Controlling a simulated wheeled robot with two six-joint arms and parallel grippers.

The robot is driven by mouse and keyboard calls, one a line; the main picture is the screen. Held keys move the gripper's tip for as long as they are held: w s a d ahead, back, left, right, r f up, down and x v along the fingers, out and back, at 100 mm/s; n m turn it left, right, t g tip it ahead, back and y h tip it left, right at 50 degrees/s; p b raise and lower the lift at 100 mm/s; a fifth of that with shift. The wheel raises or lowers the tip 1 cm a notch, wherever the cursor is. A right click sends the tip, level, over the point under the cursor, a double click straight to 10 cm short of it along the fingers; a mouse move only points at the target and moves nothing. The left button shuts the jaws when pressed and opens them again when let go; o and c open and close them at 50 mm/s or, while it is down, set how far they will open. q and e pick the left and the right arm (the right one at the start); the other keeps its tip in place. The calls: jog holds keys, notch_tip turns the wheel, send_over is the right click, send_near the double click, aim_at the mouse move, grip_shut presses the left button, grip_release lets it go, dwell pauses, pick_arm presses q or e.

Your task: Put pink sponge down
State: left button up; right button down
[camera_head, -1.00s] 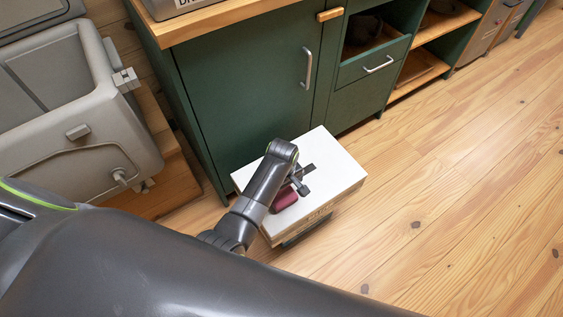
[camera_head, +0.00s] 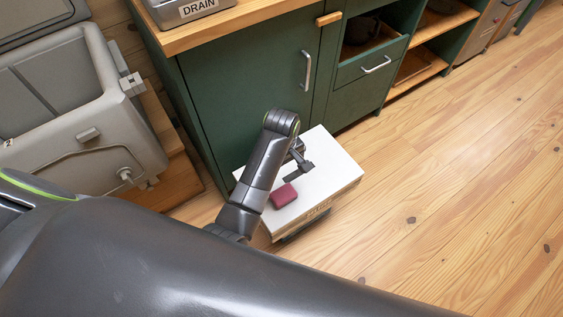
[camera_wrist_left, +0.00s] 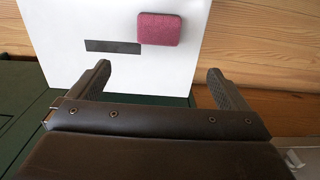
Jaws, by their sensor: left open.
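The pink sponge (camera_head: 284,195) lies flat on the white top of a box (camera_head: 335,178) on the floor. In the left wrist view the sponge (camera_wrist_left: 159,29) sits beside a dark strip (camera_wrist_left: 113,46) on the white surface (camera_wrist_left: 75,20). My left gripper (camera_head: 298,172) is open and empty, above the box top and apart from the sponge. Its two fingers (camera_wrist_left: 157,80) show spread in the wrist view, with the sponge beyond their tips. My right gripper is not in view.
A green cabinet (camera_head: 250,90) with metal handles stands right behind the box. A grey basin unit (camera_head: 75,110) is at the left. A grey container labelled DRAIN (camera_head: 190,10) sits on the wooden counter. The wooden floor (camera_head: 460,190) at the right is clear.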

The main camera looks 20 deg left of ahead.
pick_arm(q)
jog(key=shift+r, duration=0.6)
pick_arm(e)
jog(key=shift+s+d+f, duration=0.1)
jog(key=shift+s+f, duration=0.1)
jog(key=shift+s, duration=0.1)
